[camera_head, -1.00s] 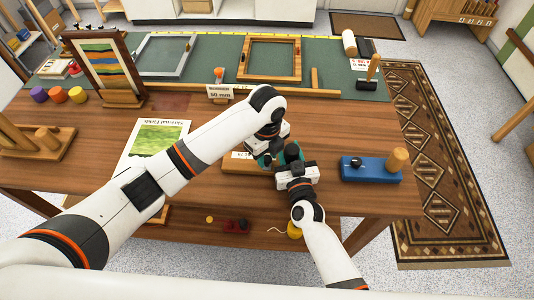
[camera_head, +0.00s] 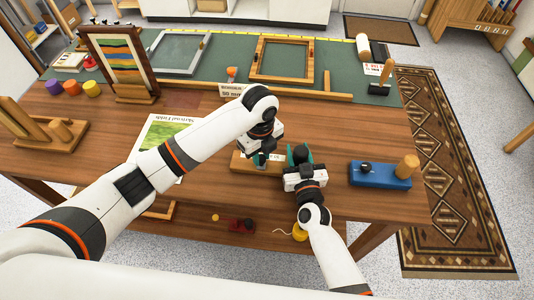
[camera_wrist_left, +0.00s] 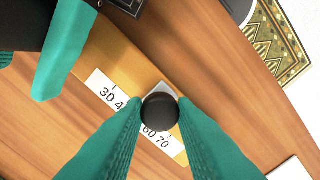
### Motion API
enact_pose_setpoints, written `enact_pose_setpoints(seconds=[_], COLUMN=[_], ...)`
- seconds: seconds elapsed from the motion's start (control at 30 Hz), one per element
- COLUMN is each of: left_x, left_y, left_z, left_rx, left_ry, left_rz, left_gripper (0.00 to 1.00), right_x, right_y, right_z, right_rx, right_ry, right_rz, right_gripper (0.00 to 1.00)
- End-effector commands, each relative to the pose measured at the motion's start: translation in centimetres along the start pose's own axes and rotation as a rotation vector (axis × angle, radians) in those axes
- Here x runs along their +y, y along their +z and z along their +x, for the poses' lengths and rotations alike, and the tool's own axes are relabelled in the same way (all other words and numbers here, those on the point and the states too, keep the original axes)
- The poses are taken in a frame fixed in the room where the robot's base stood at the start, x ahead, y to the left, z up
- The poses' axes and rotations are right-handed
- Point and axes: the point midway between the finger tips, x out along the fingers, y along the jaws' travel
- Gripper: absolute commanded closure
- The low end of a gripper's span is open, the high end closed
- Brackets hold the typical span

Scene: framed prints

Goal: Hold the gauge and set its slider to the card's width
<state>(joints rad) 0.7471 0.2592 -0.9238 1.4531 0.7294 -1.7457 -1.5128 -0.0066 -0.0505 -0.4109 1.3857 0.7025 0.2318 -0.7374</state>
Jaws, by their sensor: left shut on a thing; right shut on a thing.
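The gauge (camera_head: 241,166) is a wooden bar lying on the table, with a white number scale. In the left wrist view the scale (camera_wrist_left: 104,91) shows 30, part of a 4, 60 and 70; the slider's round black knob (camera_wrist_left: 160,111) covers the middle. My left gripper (camera_head: 262,160) is shut on the slider knob, its teal fingers on both sides. My right gripper (camera_head: 300,157) is shut on the gauge's right part, around a dark upright piece; its exact hold is partly hidden. The card (camera_head: 230,91) reading "50 mm" stands behind, partly covered by my left arm.
A blue block with a wooden knob (camera_head: 380,174) stands to the right. A printed sheet (camera_head: 150,137) lies under my left arm. Wooden and grey frames (camera_head: 281,78) lie on the green mat at the back.

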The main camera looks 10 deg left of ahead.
Motion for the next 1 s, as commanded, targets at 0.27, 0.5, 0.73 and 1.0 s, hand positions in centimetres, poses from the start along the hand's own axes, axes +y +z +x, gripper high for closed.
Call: enact_pose_setpoints(seconds=[0.27, 0.5, 0.73, 1.0], left_x=[0.0, 0.1, 0.2, 0.1], left_y=[-0.1, -0.1, -0.1, -0.1], left_z=[0.0, -0.5, -4.3, -9.7], left_rx=[0.003, 0.002, 0.004, 0.004], left_ry=[-0.001, 0.0, 0.004, 0.001], left_rz=[-0.003, -0.002, 0.0, -0.002], left_gripper=[0.66, 0.66, 0.66, 0.66], right_x=[-0.1, 0.0, 0.0, 0.0], right_y=[0.1, 0.1, 0.1, 0.1], right_z=[0.0, 0.0, 0.0, 0.0], right_rx=[-0.003, -0.002, -0.002, -0.002], right_ry=[-0.002, -0.001, -0.001, -0.001], right_rz=[-0.001, 0.0, -0.001, 0.0], right_gripper=[0.99, 0.99, 0.99, 0.99])
